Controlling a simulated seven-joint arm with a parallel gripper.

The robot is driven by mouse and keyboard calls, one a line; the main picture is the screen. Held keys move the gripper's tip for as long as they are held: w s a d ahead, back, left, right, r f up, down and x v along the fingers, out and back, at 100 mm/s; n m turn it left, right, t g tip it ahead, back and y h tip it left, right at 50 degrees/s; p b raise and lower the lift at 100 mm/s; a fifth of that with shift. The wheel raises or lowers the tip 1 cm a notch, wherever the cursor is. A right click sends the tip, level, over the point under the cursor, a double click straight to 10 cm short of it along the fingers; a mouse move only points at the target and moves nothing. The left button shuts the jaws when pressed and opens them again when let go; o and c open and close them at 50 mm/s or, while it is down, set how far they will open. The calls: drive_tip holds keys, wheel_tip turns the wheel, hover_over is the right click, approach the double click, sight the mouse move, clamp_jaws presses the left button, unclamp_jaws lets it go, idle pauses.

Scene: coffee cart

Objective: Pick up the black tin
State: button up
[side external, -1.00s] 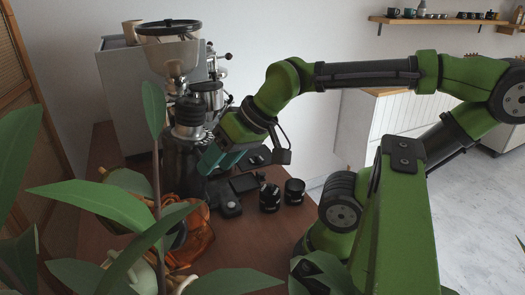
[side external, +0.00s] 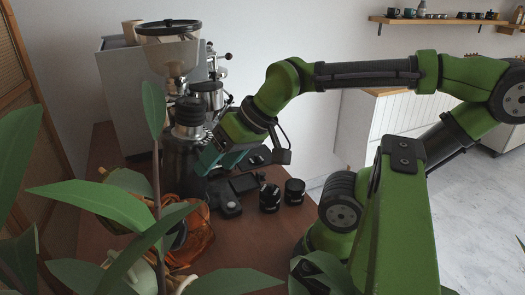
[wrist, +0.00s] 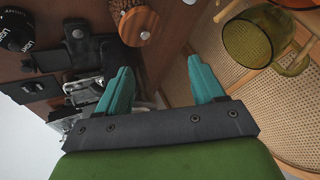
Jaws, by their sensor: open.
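Two small black cylindrical containers, a left one (side external: 270,197) and a right one (side external: 294,190), stand side by side on the brown counter in the side view. I cannot tell which of them is the black tin. In the wrist view a black round container with white lettering (wrist: 16,32) is partly cut off at the upper left. My gripper (side external: 218,160) has teal fingers, open and empty, beside the grinder and above and left of the two containers. In the wrist view my gripper (wrist: 163,80) has a clear gap between its fingertips.
A tall coffee grinder (side external: 181,150) stands close to my fingers. A black flat tamping stand (side external: 243,183) lies nearby. An orange item (side external: 200,240) and plant leaves fill the front. The wrist view shows an amber glass mug (wrist: 247,45) and a wooden-topped piece (wrist: 138,25).

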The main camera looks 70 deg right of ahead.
drive_tip(key=shift+d, duration=0.15)
drive_tip(key=m+g+h, duration=0.2)
drive_tip(key=m+g, duration=0.4)
drive_tip(key=g, duration=0.1)
hover_over(295, 192)
drive_tip(key=d, duration=0.3)
wheel_tip(295, 192, down, 7)
drive_tip(key=f, duration=1.6)
drive_tip(key=shift+w+a+f, duration=0.1)
drive_tip(key=shift+w+f, duration=0.25)
drive_tip(key=c, duration=0.8)
